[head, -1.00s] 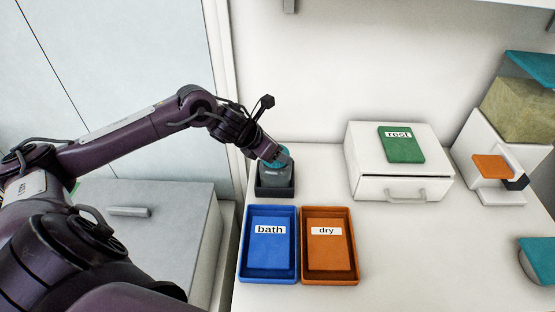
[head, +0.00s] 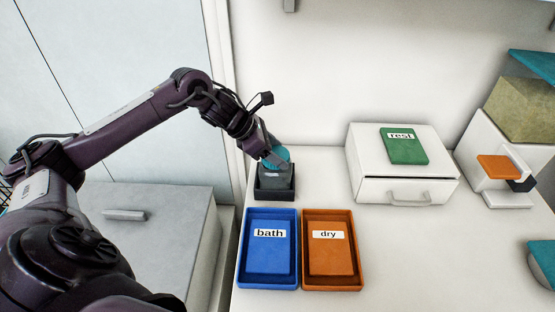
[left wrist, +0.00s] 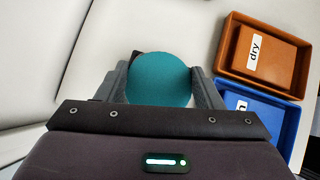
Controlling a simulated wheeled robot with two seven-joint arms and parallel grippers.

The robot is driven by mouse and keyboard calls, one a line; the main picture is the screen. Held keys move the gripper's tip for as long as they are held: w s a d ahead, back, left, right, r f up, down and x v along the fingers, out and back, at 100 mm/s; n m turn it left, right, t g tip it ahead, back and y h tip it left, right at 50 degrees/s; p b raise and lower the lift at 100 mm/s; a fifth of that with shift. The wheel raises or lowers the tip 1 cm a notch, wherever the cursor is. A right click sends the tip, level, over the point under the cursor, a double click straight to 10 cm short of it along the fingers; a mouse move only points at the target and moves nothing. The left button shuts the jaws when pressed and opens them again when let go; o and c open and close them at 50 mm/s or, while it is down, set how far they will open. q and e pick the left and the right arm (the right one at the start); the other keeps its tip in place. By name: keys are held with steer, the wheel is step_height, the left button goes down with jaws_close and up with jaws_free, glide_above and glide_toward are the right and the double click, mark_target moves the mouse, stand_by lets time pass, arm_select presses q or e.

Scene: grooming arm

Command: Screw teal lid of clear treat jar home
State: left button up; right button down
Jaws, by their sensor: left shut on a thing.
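The treat jar (head: 275,178) stands upright in a dark square holder (head: 275,195) at the left end of the white table. Its round teal lid (head: 281,154) sits on top; it also shows in the left wrist view (left wrist: 159,79). My left gripper (head: 272,158) is shut on the teal lid, coming down from the upper left. In the left wrist view its two fingers (left wrist: 160,90) are on either side of the lid. The fingers partly hide the lid and jar in the head view. Whether the lid sits fully down cannot be told. My right gripper is not in view.
In front of the jar are a blue "bath" tray (head: 268,284) and an orange "dry" tray (head: 332,285). A white drawer box (head: 400,180) with a green "rest" card (head: 404,146) stands farther right. A white stand with an orange pad (head: 498,167) is at the right.

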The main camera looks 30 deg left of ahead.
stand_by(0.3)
arm_select(q)
steer(key=m+g, duration=0.1)
steer(key=m, duration=0.1)
steer(key=m+g+h, duration=0.1)
steer(key=shift+w+r+m+h, duration=0.1)
steer(key=shift+r+m+h, duration=0.05)
steer(key=shift+m+h, duration=0.2)
steer(key=shift+f+m+g, duration=0.2)
steer(key=shift+m+g, duration=0.2)
steer(key=shift+m, duration=0.25)
